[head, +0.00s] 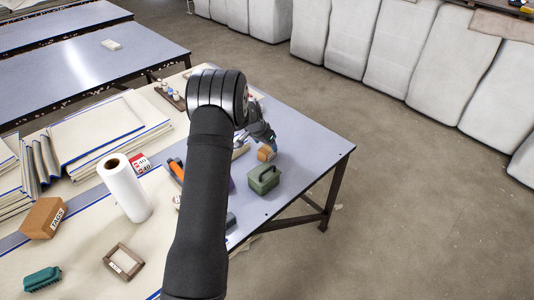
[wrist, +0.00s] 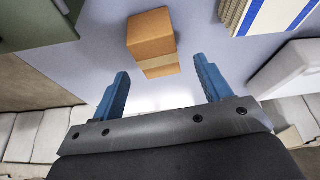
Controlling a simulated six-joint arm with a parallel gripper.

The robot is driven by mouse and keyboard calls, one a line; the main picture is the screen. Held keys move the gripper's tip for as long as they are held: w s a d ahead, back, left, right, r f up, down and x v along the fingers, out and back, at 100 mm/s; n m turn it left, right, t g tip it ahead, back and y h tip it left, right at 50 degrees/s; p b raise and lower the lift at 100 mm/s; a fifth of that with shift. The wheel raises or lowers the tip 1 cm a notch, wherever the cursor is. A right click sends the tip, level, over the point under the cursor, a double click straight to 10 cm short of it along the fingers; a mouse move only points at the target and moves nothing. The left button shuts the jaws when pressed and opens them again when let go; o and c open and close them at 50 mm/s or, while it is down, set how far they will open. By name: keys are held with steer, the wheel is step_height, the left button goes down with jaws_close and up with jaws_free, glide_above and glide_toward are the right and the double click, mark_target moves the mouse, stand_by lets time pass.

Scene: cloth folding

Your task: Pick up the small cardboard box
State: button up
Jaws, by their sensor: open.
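The small cardboard box (wrist: 150,38) is orange-brown with a paler tape band. It sits on the grey-blue table (wrist: 205,50) ahead of my gripper (wrist: 160,85) in the wrist view. My gripper's two blue fingers are spread apart with nothing between them. The box lies beyond the fingertips, roughly in line with the gap and a little left of its middle. In the head view the small box (head: 265,153) shows near the table's right part, beside my gripper (head: 271,142), which is partly hidden by its wrist.
A green toolbox (head: 264,177) stands just in front of the small box. A larger brown box labelled TAGS (head: 43,218), a white roll (head: 124,188) and folded cloth (head: 110,130) lie to the left. The table's right corner is clear.

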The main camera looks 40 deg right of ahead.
mark_target(267, 148)
steer(key=x, duration=0.4)
steer(key=shift+s+a+f, duration=0.1)
steer(key=shift+a+f, duration=0.05)
steer(key=shift+a, duration=0.05)
steer(key=shift+c, duration=0.2)
steer(key=c, duration=1.1)
steer(key=shift+c, duration=0.2)
